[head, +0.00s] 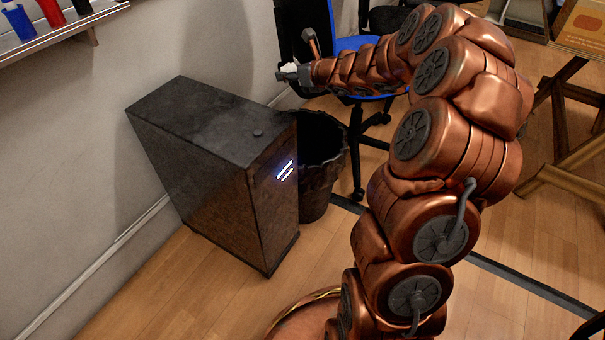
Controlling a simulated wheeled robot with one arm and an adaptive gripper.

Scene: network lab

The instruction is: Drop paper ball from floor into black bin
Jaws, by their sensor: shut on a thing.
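My gripper (288,75) is at the upper middle of the head view, at the end of my copper-coloured arm. It is shut on a small white paper ball (290,68), which is partly hidden by the fingers. The black bin (318,185) stands on the floor below, its open mouth facing up. In the picture, the gripper and ball are above and slightly left of the bin's mouth, apart from it. The bin's left side is hidden behind a dark cabinet.
The dark box-shaped cabinet (205,125) stands by the wall, left of the bin. A blue office chair (357,43) is behind my arm. A wooden-legged stand (565,130) is at right. A shelf (60,40) with bottles is at upper left. Wooden floor (170,285) is clear in front.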

